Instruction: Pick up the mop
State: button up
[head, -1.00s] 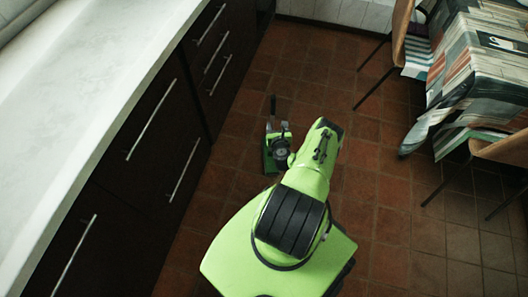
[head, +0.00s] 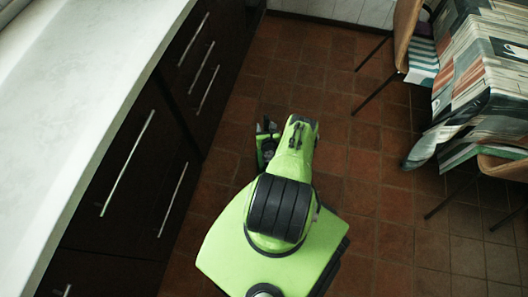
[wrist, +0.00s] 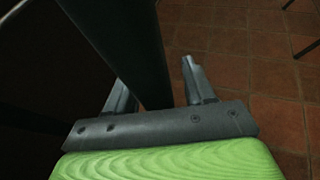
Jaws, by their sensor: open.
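I cannot make out a mop for certain in either view. My gripper (head: 267,128) is low over the floor beside the dark cabinets, partly hidden by my own green arm in the head view. In the wrist view its two grey fingers (wrist: 155,75) stand apart. A long dark greenish strip (wrist: 125,45) runs from the top edge down to the space between the fingers. I cannot tell whether it is part of the cabinet or a separate thing, nor whether it touches the fingers.
Dark cabinets (head: 130,180) with metal handles and a pale countertop (head: 85,85) line the left. A table with a patterned cloth (head: 475,85) and chairs (head: 408,40) stand at the right. The reddish tiled floor (head: 340,110) between them is clear.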

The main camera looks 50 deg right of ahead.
jog(key=shift+s+a+r, duration=0.2)
jog(key=shift+r, duration=0.05)
jog(key=shift+f, duration=0.1)
jog(key=c, duration=0.7)
jog(key=shift+d, duration=0.1)
grip_shut()
